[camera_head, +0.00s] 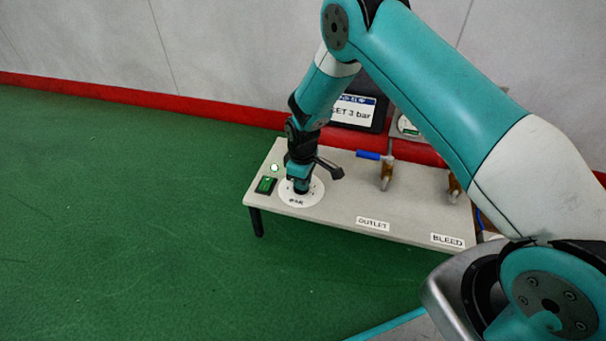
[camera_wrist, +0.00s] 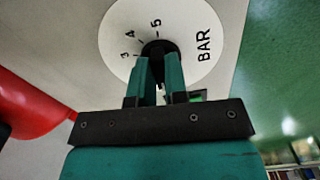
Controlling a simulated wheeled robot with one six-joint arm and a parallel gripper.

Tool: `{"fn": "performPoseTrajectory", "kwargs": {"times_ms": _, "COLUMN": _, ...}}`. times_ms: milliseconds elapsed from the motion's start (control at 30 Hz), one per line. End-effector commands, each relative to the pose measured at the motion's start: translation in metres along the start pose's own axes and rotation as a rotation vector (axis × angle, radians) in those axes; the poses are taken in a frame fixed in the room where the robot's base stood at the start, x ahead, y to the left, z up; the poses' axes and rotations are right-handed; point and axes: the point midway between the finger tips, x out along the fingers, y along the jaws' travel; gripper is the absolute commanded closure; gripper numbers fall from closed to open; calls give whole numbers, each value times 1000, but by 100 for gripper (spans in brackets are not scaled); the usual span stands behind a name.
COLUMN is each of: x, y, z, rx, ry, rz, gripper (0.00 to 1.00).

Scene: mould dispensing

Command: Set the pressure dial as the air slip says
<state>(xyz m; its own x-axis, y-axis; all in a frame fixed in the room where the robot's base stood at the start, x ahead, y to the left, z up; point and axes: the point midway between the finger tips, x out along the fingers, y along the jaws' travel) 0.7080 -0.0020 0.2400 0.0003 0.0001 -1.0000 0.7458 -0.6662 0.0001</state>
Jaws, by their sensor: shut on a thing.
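The pressure dial (camera_head: 316,189) is a white disc at the left of the bench panel. In the wrist view the dial face (camera_wrist: 205,68) shows 3, 4, 5 and BAR around a black knob (camera_wrist: 158,46). My gripper (camera_head: 300,187) points down over the dial, and in the wrist view its fingers (camera_wrist: 160,66) are shut on the knob. Which number the knob points to I cannot tell; the fingers hide part of the face. A notice with a dark header (camera_head: 352,113) behind the bench reads "ET 3 bar", its left part hidden by my arm.
A blue-handled valve (camera_head: 386,175) and another brass valve (camera_head: 454,187) stand right, with OUTLET (camera_head: 373,223) and BLEED (camera_head: 447,240) labels. Green floor at left is clear.

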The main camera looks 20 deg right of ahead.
Motion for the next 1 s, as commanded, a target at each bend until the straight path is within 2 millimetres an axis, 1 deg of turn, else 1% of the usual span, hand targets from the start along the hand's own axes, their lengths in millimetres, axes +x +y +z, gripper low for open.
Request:
{"fn": "performPoseTrajectory", "kwargs": {"times_ms": 33, "x": -5, "y": -1, "z": 1, "rx": 41, "ry": -3, "rz": -2, "gripper": 100}}
{"fn": "performPoseTrajectory", "kwargs": {"times_ms": 100, "x": -5, "y": -1, "z": 0, "rx": 108, "ry": -2, "rz": -1, "gripper": 100}}
{"fn": "performPoseTrajectory", "kwargs": {"times_ms": 1000, "x": -2, "y": -4, "z": -1, "rx": 964, "ry": -2, "rz": 0, "gripper": 100}}
